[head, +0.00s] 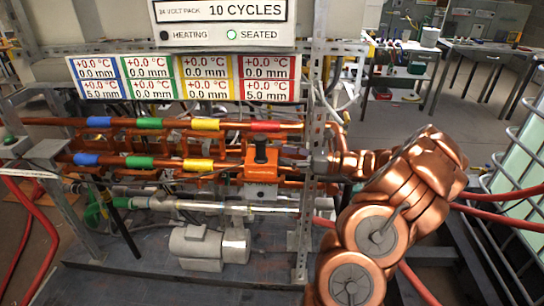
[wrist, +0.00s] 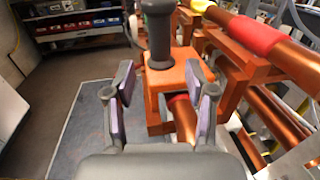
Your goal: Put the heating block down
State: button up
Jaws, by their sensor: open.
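The heating block (head: 262,170) is orange with a black upright handle. In the head view it sits at the right end of the lower copper pipe (head: 225,164), beyond the blue, green and yellow bands. In the wrist view the block (wrist: 180,78) is straight ahead, with its handle (wrist: 160,35) standing up. My gripper (wrist: 160,103) is open, with one finger on each side of the block's near end and a gap at the left finger. A red band (wrist: 181,101) shows on the pipe under the block. Contact at the right finger is unclear.
The display (head: 225,22) reads 10 CYCLES, with the SEATED lamp green and HEATING dark. Readouts (head: 185,78) show 0.0 °C; lower blue and red show 5.0 mm. The upper pipe (head: 220,125) runs behind the block. A metal post (head: 308,200) stands near my arm.

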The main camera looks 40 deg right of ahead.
jog(key=s+a+r+n+g, duration=0.1)
jog(key=s+a+n+g, duration=0.3)
jog(key=a, duration=0.6)
jog(key=s+a+r+n+g, duration=0.1)
jog(key=s+a+n+g, duration=0.1)
jog(key=a+n+g, duration=0.55)
jog(key=s+a+r+n+g, duration=0.2)
jog(key=s+a+n, duration=0.1)
jog(key=a, duration=0.9)
jog(key=s+a+f+n+g+h, duration=0.1)
jog(key=s+a+n+h, duration=0.2)
jog(key=s, duration=0.3)
jog(key=s+a+f+n+g+h, duration=0.2)
jog(key=s+a+n, duration=0.1)
jog(key=s+n, duration=0.15)
jog(key=s+d+n+h, duration=0.3)
jog(key=s, duration=0.3)
jog(key=s+d+f+n+h, duration=0.1)
jog(key=s+d+n+h, duration=0.1)
jog(key=s, duration=0.3)
jog(key=shift+s+d+f+n+t+h, duration=0.25)
jog(key=shift+s+d+n+t+h, duration=0.2)
jog(key=shift+h, duration=0.35)
